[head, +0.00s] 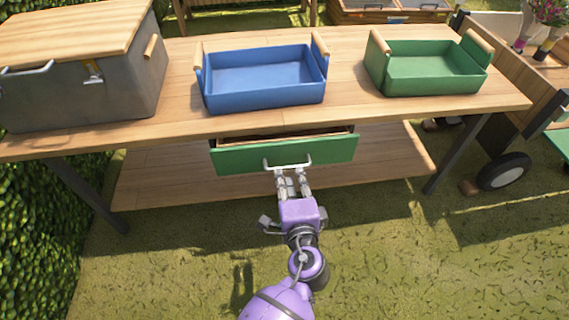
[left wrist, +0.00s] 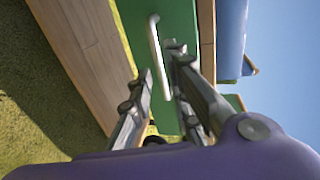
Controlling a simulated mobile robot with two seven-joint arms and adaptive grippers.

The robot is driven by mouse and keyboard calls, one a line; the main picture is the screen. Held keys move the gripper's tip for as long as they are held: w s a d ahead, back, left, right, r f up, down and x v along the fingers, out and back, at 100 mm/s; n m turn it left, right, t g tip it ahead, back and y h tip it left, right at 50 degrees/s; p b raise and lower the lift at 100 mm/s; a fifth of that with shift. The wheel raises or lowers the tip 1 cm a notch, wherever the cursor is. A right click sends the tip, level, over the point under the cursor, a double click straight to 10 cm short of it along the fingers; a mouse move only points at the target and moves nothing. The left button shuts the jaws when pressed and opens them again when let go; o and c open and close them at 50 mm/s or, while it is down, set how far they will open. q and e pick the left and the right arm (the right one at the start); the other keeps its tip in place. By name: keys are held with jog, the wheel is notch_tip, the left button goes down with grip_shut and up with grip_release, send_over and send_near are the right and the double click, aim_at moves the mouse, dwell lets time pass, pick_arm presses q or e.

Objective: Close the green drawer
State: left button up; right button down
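The green drawer (head: 235,159) sits under the wooden table top and is partly pulled out, with a strip of its inside showing above the front. Its pale bar handle (head: 287,166) is on the middle of the front. My left gripper (head: 290,178) is right at the handle, below it in the head view. In the left wrist view, the two fingers of the gripper (left wrist: 162,65) are apart, close to the handle (left wrist: 154,38) on the green front (left wrist: 182,22). I cannot tell whether they touch it. My right gripper is not in view.
On the wooden table (head: 345,107) stand a blue tray (head: 265,97), a green tray (head: 440,85) and a grey box (head: 135,88) with a wooden lid. A lower shelf (head: 385,172) runs beneath. A wheeled cart (head: 540,85) stands at the right. Grass in front is open.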

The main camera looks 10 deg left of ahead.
aim_at(287, 167)
pick_arm(q)
jog(key=x, duration=0.5)
jog(key=shift+w+f+b, duration=0.1)
jog(key=shift+w+b, duration=0.2)
jog(key=shift+b, duration=0.1)
grip_shut()
